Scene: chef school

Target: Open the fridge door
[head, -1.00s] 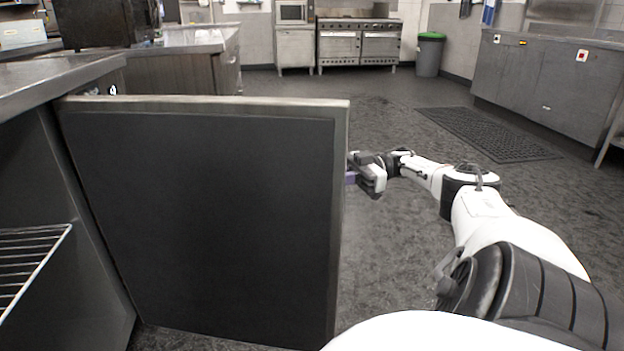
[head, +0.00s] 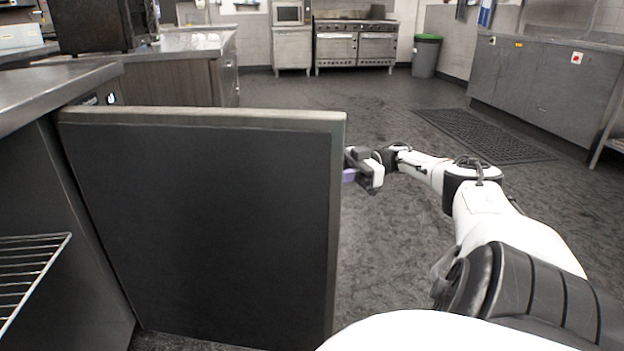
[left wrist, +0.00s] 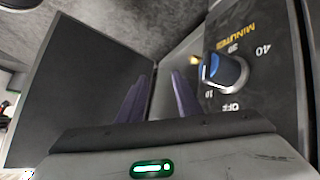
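The fridge door (head: 200,220) stands wide open in the head view, swung out from the cabinet at left, its dark inner face toward me. A wire shelf (head: 30,262) shows inside the fridge. My right gripper (head: 352,172) is at the door's free edge, on the far side; the door may hide part of it. One purple finger shows, so its opening cannot be told. My left gripper (left wrist: 158,98) is outside the head view. In the left wrist view its two purple fingers are apart with nothing seen between them.
A blue dial (left wrist: 224,70) on a dark panel is close to the left fingers. A metal counter (head: 55,88) tops the fridge. Clear floor (head: 385,240) lies right of the door, with a black mat (head: 485,135) beyond. Ovens (head: 355,47) and a bin (head: 426,56) stand far back.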

